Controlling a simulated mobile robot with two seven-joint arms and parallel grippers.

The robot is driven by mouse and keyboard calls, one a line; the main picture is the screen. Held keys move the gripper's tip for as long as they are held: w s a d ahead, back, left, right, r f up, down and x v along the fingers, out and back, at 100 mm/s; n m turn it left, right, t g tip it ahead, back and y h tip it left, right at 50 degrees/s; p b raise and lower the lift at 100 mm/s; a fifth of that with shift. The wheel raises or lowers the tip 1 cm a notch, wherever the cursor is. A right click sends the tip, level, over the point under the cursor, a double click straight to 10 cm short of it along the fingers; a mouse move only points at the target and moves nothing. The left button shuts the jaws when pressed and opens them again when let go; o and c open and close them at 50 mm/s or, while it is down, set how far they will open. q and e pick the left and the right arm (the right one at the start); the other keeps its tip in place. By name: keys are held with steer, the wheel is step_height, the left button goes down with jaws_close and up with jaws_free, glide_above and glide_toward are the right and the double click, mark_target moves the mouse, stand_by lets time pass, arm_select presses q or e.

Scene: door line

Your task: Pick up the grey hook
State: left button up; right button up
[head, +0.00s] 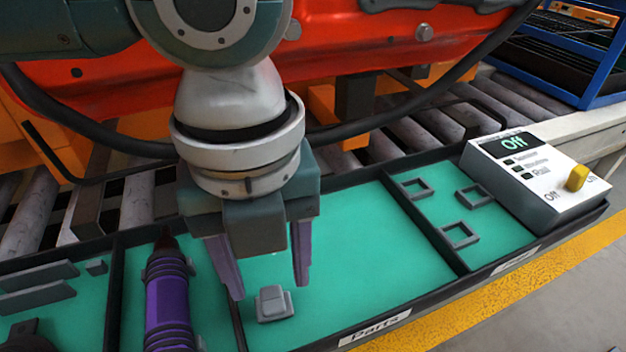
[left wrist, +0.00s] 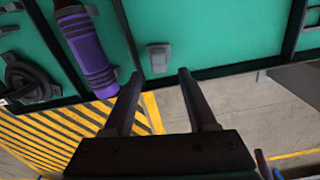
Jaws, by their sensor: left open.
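The grey hook (head: 273,303) appears to be the small grey piece with a raised block, lying on the green floor of the tray's middle "Parts" compartment. It also shows in the left wrist view (left wrist: 158,58), near the tray's front wall. My left gripper (head: 268,290) points down over this compartment, its two purple fingers apart and empty. In the head view the hook appears between and just below the fingertips. In the left wrist view it lies just beyond the gap between the fingertips (left wrist: 160,72). I cannot tell the exact height above it.
A purple tool (head: 168,305) lies in the compartment to the left, behind a dark divider. Grey square frames (head: 460,236) lie in the right compartment. A white switch box (head: 535,180) reading "Off" stands at the tray's right end. An orange-red panel (head: 350,45) is behind.

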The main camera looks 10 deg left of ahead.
mark_target(272, 298)
arm_select(q)
step_height(272, 298, down, 6)
steer(key=shift+w+a+f+b, duration=0.1)
steer(key=shift+w+a+b, duration=0.05)
steer(key=shift+b, duration=0.95)
jaws_close()
